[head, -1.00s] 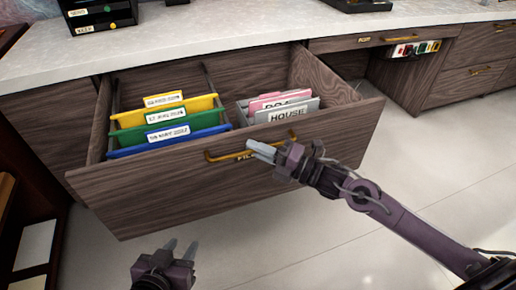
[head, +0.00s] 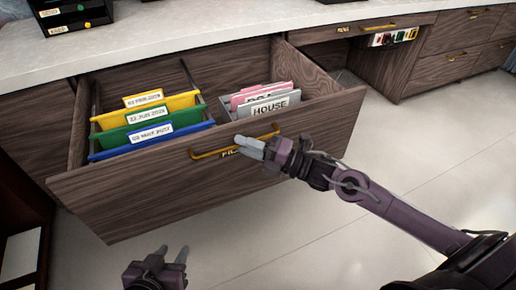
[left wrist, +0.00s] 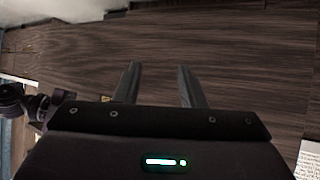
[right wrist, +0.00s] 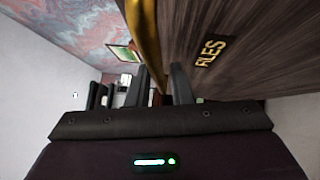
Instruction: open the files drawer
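The files drawer (head: 150,195) is pulled well out from under the counter, its inside showing. It holds yellow, green and blue labelled folders (head: 150,122) on the left and a grey holder with pink and grey folders (head: 270,100) on the right. Its brass handle (head: 205,154) also shows in the right wrist view (right wrist: 145,35), beside the FILES label (right wrist: 209,53). My right gripper (head: 249,146) is at the handle, its narrowly spaced fingers on either side of the bar. My left gripper (head: 172,254) is open and empty, low in front of the drawer front.
The pale counter (head: 200,45) runs above the drawers, with a black organiser (head: 72,14) at its left. A closed drawer with a brass handle (head: 378,28) and a rack of small coloured items (head: 393,37) are at the right. The floor (head: 420,150) is clear at right.

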